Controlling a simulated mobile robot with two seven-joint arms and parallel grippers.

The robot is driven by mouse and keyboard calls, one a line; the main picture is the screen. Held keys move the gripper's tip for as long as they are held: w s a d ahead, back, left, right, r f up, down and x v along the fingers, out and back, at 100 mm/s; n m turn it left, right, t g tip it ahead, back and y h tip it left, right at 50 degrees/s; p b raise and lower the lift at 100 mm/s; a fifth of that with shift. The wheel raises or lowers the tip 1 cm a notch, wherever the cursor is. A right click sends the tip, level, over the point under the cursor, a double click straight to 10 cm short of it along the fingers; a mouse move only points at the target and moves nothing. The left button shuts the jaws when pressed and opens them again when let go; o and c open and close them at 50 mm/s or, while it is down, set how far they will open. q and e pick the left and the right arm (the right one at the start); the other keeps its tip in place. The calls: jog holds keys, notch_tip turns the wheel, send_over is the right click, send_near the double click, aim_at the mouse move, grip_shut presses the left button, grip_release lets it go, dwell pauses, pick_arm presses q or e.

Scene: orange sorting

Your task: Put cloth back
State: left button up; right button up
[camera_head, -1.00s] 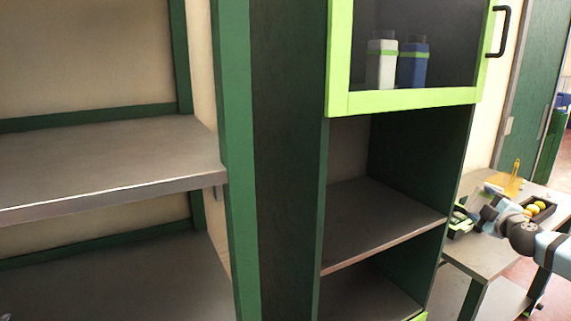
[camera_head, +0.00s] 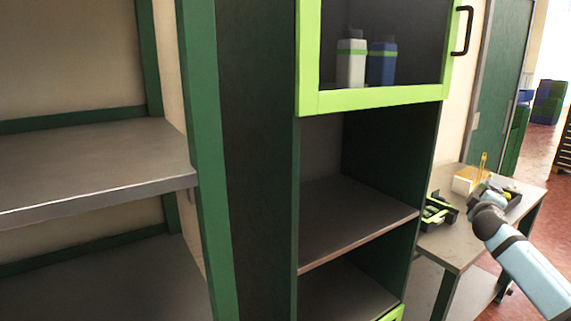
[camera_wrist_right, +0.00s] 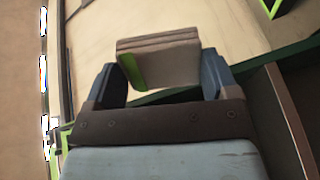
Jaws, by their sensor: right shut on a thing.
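In the right wrist view a folded cloth (camera_wrist_right: 167,62), pale brown in stacked layers with a bright green patch at its lower left, sits between the fingers of my right gripper (camera_wrist_right: 160,72). The gripper is shut on it. The cloth does not show in the head view; there my right arm comes in from the lower right and its wrist is over the table (camera_head: 455,245). My left gripper is in neither current view.
A dark tray with green items (camera_head: 437,212) and a yellow-and-white item (camera_head: 466,179) stand on the table. The open cabinet shelf (camera_head: 355,225) beside it is empty. Above, a green-framed glass door (camera_head: 375,99) covers two bottles. A bare metal shelf (camera_head: 90,160) is at left.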

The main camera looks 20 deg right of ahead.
jog(key=a+f+n+t+y, duration=0.2)
jog(key=a+f, duration=0.3)
jog(key=a, duration=0.5)
jog(key=a+f+n+t+y, duration=0.1)
jog(key=a+f+n+y, duration=0.15)
jog(key=a+f, duration=0.55)
jog(key=s+a+f+n+t+y, duration=0.1)
jog(key=s+a+f+n+y, duration=0.2)
jog(key=a, duration=0.8)
jog(key=s+a+f+t+y, duration=0.1)
jog(key=s+a+y, duration=0.3)
jog(key=a, duration=0.8)
jog(key=s+a+n+y, duration=0.2)
jog(key=s+a, duration=0.5)
jog(key=a, duration=0.3)
notch_tip(320, 180, up, 10)
jog(key=p, duration=0.9)
jog(key=shift+s+d+p, duration=0.15)
jog(key=shift+d+p, duration=0.05)
jog(key=shift+p, duration=0.1)
jog(key=shift+r+h, duration=0.2)
jog(key=shift+h, duration=0.05)
